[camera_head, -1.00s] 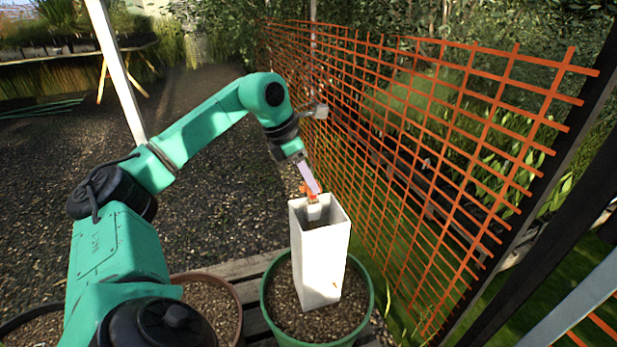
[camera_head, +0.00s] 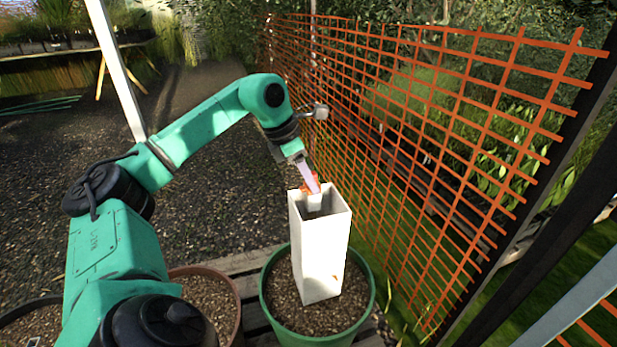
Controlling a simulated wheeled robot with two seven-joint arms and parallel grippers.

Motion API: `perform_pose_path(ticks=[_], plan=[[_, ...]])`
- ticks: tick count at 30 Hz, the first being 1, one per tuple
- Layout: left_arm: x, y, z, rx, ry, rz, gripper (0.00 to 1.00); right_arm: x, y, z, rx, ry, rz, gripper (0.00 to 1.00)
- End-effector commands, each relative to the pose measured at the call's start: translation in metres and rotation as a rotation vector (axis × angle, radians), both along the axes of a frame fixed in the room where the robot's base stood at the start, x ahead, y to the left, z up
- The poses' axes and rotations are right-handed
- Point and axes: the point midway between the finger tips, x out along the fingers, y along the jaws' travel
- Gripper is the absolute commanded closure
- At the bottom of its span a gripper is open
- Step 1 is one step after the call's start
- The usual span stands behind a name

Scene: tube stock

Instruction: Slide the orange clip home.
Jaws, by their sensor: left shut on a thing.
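The orange clip (camera_head: 307,187) is at the top rim of an upright white square tube (camera_head: 318,255), at its far side. My left gripper (camera_head: 314,190) is shut on the clip and comes down to it from the upper left. The gripper hides part of the clip, so I cannot tell how far it sits on the rim. A small pale piece (camera_head: 314,201) shows just below the clip, inside the tube's mouth. My right gripper is not in view.
The tube stands in a green-rimmed pot (camera_head: 269,310) of soil on wooden slats (camera_head: 247,262). A brown pot (camera_head: 233,300) is to its left. An orange mesh fence (camera_head: 440,130) runs close behind and right. Open gravel (camera_head: 215,180) lies left.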

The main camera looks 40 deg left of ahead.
Motion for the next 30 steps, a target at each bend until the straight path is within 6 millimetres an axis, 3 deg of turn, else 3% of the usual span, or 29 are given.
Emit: perform_pose_path(ticks=[3, 4, 6, 18, 22, 30], plan=[[0.0, 0.0, 0.001, 0.0, 0.0, 0.0, 1.0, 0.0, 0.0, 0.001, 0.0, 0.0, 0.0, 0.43], [0.0, 0.0, 0.001, 0.0, 0.0, 0.0, 0.52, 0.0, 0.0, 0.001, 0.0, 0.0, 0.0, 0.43], [0.0, 0.0, 0.001, 0.0, 0.0, 0.0, 0.25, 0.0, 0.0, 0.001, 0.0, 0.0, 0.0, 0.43], [-0.003, 0.002, 0.009, 0.002, -0.001, 0.001, 0.25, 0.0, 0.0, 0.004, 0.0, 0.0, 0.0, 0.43], [-0.011, 0.007, 0.037, 0.003, -0.003, 0.002, 0.25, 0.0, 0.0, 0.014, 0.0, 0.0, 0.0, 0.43], [-0.038, 0.021, 0.112, 0.0, -0.002, 0.002, 0.25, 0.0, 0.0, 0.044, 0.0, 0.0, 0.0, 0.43]])
